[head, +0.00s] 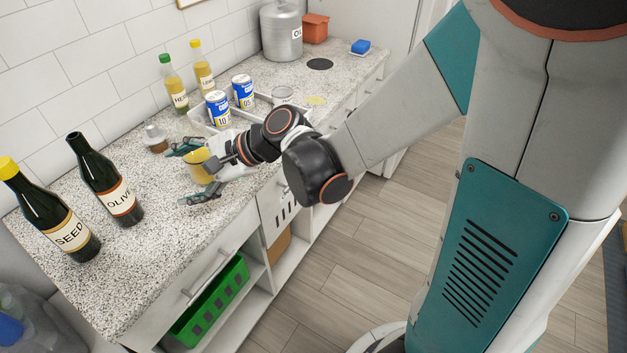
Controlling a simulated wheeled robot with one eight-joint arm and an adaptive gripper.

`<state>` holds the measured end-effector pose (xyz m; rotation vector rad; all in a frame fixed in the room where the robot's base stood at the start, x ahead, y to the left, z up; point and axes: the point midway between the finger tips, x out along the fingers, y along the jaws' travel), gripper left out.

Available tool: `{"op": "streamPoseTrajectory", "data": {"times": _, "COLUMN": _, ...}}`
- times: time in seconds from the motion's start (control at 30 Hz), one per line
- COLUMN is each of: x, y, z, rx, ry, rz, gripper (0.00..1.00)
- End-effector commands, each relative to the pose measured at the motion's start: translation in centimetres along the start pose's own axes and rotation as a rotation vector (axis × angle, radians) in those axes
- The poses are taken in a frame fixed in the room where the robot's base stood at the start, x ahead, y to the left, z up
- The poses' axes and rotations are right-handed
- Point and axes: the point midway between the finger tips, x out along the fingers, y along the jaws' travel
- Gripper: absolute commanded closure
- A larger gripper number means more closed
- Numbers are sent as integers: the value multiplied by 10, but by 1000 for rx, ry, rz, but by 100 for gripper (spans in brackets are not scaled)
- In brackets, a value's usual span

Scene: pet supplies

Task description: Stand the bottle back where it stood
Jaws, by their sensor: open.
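Several bottles stand upright on the speckled counter. A dark bottle labelled "SEED" (66,232) with a yellow cap is at the far left. A dark bottle labelled "OLIV..." (118,195), with no coloured cap visible, stands to its right. A green-capped bottle labelled "HE..." (176,90) and a yellow-capped bottle labelled "LE..." (203,75) stand at the back by the wall. Which one the task means cannot be told. My gripper (181,174) is open, low over the counter, right of the "OLIV..." bottle and apart from it. A yellow object (199,163) shows between its fingers, partly hidden.
A grey canister (281,32), orange box (315,28) and blue sponge (360,46) are farther back. The front-left counter (165,248) is clear.

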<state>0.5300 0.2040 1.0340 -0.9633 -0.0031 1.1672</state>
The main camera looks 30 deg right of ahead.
Motion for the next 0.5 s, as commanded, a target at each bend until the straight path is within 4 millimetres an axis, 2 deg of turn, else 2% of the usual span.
{"op": "streamPoseTrajectory", "data": {"times": 0.27, "x": -69, "y": 22, "z": -7, "rx": -474, "ry": 255, "rz": 141, "gripper": 27}}
{"op": "streamPoseTrajectory", "data": {"times": 0.5, "x": -136, "y": 49, "z": -17, "rx": -885, "ry": 437, "rz": 335, "gripper": 27}}
